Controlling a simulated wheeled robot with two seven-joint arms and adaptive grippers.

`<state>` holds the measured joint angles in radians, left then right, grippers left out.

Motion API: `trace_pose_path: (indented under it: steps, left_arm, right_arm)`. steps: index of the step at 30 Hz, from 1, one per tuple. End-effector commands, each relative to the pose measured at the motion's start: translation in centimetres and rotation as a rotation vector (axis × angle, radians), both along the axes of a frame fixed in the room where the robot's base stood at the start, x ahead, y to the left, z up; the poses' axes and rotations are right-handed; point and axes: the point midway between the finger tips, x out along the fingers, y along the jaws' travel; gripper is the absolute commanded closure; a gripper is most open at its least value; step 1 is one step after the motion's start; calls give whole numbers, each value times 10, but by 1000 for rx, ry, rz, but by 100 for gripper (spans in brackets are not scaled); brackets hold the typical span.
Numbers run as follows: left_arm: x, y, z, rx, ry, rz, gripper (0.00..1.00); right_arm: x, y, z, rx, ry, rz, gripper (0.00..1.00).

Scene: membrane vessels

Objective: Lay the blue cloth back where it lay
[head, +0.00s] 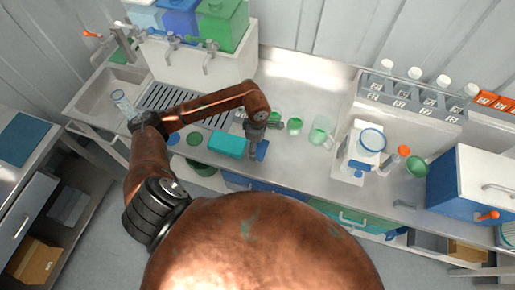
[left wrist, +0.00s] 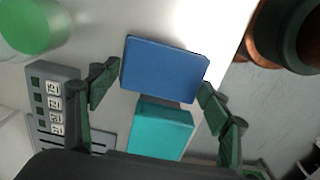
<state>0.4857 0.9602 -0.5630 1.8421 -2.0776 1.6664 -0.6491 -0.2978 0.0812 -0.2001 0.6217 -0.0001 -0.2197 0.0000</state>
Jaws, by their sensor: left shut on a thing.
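The blue cloth (head: 262,151) looks like a flat, stiff blue rectangle near the front edge of the steel counter. My left gripper (head: 257,136) reaches down over it. In the left wrist view the cloth (left wrist: 165,68) sits between the two green fingers, which press on its opposite short edges, so the gripper is shut on it. Whether the cloth touches the counter I cannot tell. My right gripper is in neither view.
A teal block (head: 227,145) lies just left of the cloth; it also shows in the left wrist view (left wrist: 160,130). Green cups (head: 294,125) and a clear mug (head: 321,130) stand to the right. The sink (head: 118,88) and slotted drainer (head: 165,98) lie left. The counter front edge is close.

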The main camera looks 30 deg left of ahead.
Motion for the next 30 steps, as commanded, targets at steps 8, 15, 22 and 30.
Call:
trace_pose_path:
  steps: [8, 15, 22, 30]
  left_arm:
    - [2, 2, -32, -2, 4, 2, 51]
    - [3, 3, -36, 1, 0, 0, 51]
    - [3, 3, -39, 2, 1, 0, 24]
    - [3, 3, -38, 1, 0, 0, 11]
  right_arm:
    - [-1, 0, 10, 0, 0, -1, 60]
    - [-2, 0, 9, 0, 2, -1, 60]
    - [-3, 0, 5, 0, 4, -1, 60]
    - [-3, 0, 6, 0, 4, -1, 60]
